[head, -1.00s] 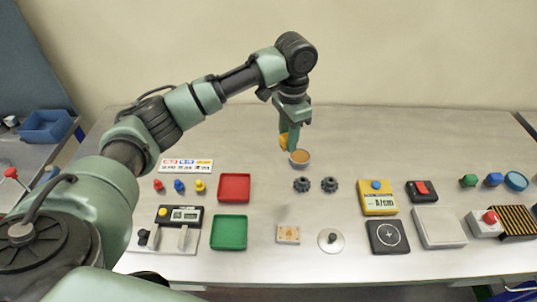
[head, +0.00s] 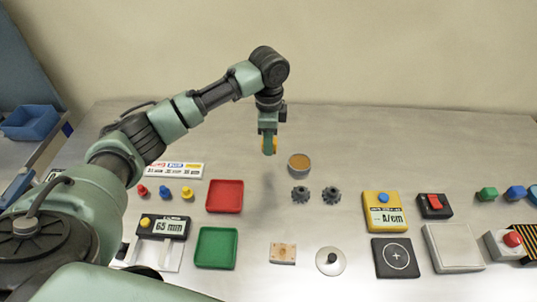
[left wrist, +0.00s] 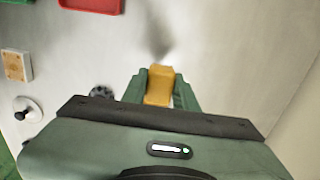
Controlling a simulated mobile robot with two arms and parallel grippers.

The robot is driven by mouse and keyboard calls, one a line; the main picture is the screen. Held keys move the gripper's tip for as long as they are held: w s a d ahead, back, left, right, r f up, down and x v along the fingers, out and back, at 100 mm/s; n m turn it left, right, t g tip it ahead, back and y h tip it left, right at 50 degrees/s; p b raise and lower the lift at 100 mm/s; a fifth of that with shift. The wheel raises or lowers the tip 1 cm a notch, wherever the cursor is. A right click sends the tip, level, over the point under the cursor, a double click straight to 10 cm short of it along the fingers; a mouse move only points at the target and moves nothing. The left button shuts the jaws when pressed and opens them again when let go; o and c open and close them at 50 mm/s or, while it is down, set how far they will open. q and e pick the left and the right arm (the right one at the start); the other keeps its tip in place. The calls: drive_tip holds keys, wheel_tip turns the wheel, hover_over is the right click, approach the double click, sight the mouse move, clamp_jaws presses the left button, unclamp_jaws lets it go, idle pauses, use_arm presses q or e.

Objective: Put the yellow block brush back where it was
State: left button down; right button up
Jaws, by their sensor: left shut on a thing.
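My left gripper (head: 269,144) is shut on the yellow block brush (left wrist: 160,84) and holds it above the back middle of the bench. In the left wrist view the brush sits between the two green fingers. In the head view a small part of the yellow shows at the fingertips, the rest hidden by the fingers. The gripper is left of the round grey cup with an orange-brown top (head: 299,161) and apart from it. A soft shadow lies on the bench below the gripper. My right gripper is not in view.
A red tray (head: 225,196) and a green tray (head: 216,248) lie left of centre. A lid with a knob (head: 331,262) and a small wooden-topped block (head: 283,254) lie nearer.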

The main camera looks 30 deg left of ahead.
sight(269, 165)
use_arm(q)
wheel_tip(269, 165, down, 2)
wheel_tip(269, 165, down, 4)
drive_tip(key=shift+f+p, duration=0.1)
drive_tip(key=shift+p, duration=0.35)
drive_tip(key=shift+f, duration=0.15)
drive_tip(key=shift+f, duration=0.1)
drive_tip(key=c, duration=1.1)
unclamp_jaws()
